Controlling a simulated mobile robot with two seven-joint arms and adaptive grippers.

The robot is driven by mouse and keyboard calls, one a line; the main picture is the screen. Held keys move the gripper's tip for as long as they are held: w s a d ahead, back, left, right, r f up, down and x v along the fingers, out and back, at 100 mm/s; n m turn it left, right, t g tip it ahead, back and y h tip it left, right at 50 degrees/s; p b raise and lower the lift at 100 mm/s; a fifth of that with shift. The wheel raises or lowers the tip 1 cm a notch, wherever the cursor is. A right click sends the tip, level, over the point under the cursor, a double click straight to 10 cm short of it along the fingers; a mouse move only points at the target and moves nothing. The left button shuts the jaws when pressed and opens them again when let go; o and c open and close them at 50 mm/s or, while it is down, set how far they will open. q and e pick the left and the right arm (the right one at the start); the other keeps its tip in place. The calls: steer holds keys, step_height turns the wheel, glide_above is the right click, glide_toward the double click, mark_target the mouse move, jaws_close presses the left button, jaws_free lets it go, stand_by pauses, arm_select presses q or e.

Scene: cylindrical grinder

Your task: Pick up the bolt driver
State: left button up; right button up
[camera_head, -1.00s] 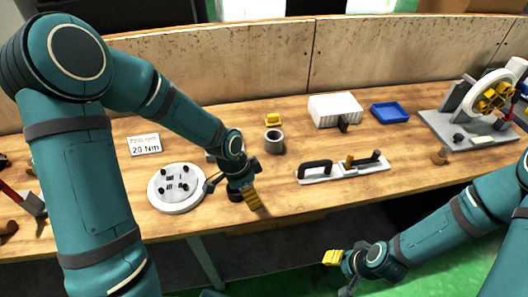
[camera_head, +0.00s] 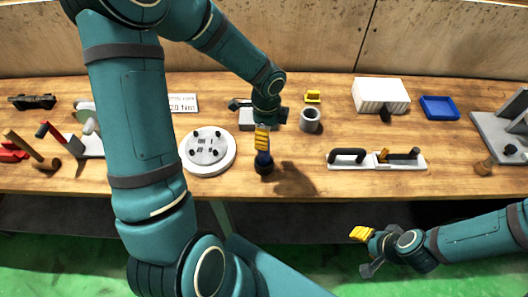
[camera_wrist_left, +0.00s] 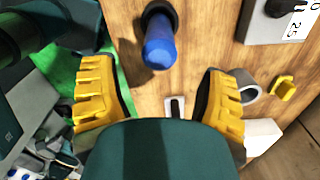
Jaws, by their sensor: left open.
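The bolt driver seems to be the upright tool with a blue handle (camera_head: 263,160) and a dark base, near the front edge of the bench. In the left wrist view its blue handle (camera_wrist_left: 160,45) stands ahead of the two yellow-padded fingers, apart from both. My left gripper (camera_wrist_left: 163,98) is open and empty. In the head view the left gripper (camera_head: 262,132) is over the tool, and one yellow pad hides the handle's upper part. My right gripper (camera_head: 364,252) is open and empty, low in front of the bench.
A round white fixture (camera_head: 207,151) stands left of the tool. A white ribbed box (camera_head: 381,96) and blue bin (camera_head: 439,108) stand behind.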

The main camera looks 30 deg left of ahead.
mark_target(264, 154)
arm_select(q)
steer(key=shift+s+a+f, duration=0.1)
steer(key=shift+a+f, duration=0.05)
steer(key=shift+f, duration=1.2)
steer(key=shift+s+a+f, duration=0.1)
steer(key=shift+f, duration=1.2)
steer(key=c, duration=1.3)
